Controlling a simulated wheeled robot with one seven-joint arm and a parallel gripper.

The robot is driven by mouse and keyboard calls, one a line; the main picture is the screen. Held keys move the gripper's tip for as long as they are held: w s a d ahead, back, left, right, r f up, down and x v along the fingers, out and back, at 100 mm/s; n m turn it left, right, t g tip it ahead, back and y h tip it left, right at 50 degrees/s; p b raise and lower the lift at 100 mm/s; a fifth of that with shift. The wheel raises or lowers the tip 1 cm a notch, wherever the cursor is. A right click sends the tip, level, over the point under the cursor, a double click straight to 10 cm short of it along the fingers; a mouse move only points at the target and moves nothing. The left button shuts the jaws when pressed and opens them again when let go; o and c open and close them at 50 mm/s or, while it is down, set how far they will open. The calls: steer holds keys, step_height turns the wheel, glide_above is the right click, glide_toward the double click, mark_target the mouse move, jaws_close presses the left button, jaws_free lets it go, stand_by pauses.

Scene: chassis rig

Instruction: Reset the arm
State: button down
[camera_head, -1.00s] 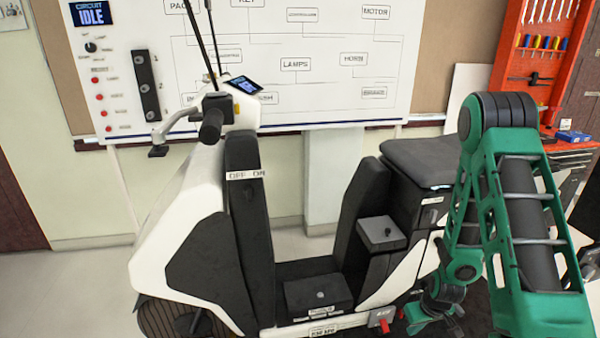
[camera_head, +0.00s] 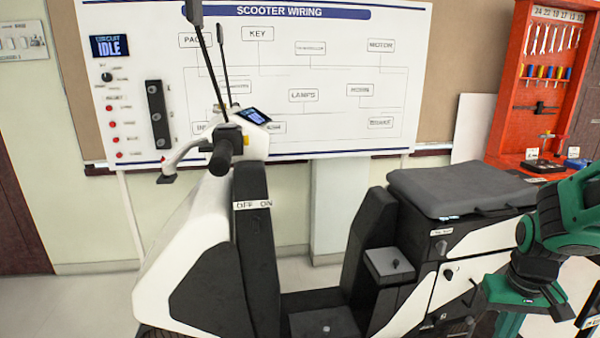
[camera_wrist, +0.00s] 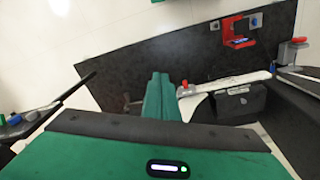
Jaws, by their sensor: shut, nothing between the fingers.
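My gripper (camera_wrist: 162,96) shows in the wrist view as two green fingers side by side, shut and empty. It points out over a dark mat (camera_wrist: 140,57) on the pale floor. In the head view my green and black arm is at the lower right edge, beside the rear of the white and black scooter (camera_head: 455,192). I cannot make out the fingertips there. Part of the scooter, with its dark footwell box, also shows in the wrist view (camera_wrist: 240,103), right of the fingers and apart from them.
A wiring board (camera_head: 300,70) with an "IDLE" display hangs on the wall behind the scooter. A red tool rack (camera_head: 545,85) stands at the back right. In the wrist view a red bracket-like part (camera_wrist: 238,32) is at the mat's far side.

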steer(key=s+a+r+m+y, duration=0.1)
steer(key=s+a+r+m, duration=0.1)
steer(key=s+r, duration=0.6)
steer(key=s+m, duration=0.1)
steer(key=s, duration=0.3)
steer(key=shift+a+g, duration=0.15)
steer(key=shift+g, duration=0.15)
steer(key=shift+w+f, duration=0.15)
steer(key=shift+w, duration=0.4)
stand_by(0.7)
